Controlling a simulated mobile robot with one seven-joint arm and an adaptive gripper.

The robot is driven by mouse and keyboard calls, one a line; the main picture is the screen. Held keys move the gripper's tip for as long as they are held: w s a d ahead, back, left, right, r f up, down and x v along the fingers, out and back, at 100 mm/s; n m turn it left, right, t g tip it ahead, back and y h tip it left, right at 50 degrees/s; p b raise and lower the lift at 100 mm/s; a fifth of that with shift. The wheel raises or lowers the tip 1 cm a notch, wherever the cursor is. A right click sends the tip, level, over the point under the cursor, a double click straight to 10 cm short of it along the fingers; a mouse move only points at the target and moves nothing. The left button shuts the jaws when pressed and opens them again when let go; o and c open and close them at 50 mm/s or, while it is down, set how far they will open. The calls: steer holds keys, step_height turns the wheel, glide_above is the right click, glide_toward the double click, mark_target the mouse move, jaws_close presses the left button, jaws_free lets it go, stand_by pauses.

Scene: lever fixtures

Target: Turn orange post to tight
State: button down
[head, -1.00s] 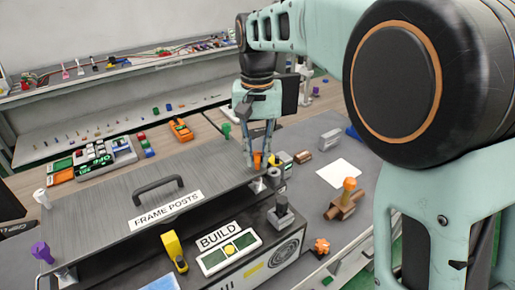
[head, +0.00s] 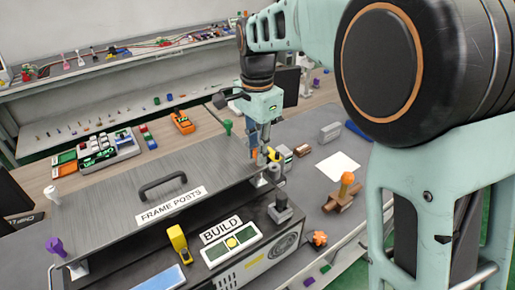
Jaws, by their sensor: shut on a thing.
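The orange post (head: 254,154) stands at the right front corner of the grey plate (head: 110,212) labelled FRAME POSTS. Only a small part of its orange top shows between and behind my fingers. My gripper (head: 262,152) points down from above and is shut on this post. The fingers are seen nearly edge-on and hide most of it. No tight mark can be made out in this view.
The plate also bears a green post (head: 228,126), a purple post (head: 54,245), a white post (head: 51,194) and a black handle (head: 163,186). A BUILD panel (head: 231,243) is in front. An orange-topped wooden piece (head: 345,190) lies to the right.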

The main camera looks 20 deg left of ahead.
steer(key=shift+m, duration=0.6)
steer(key=c, duration=1.8)
jaws_free()
steer(key=shift+r, duration=0.15)
step_height(320, 180, up, 12)
steer(key=shift+f, duration=0.1)
steer(key=shift+d, duration=0.1)
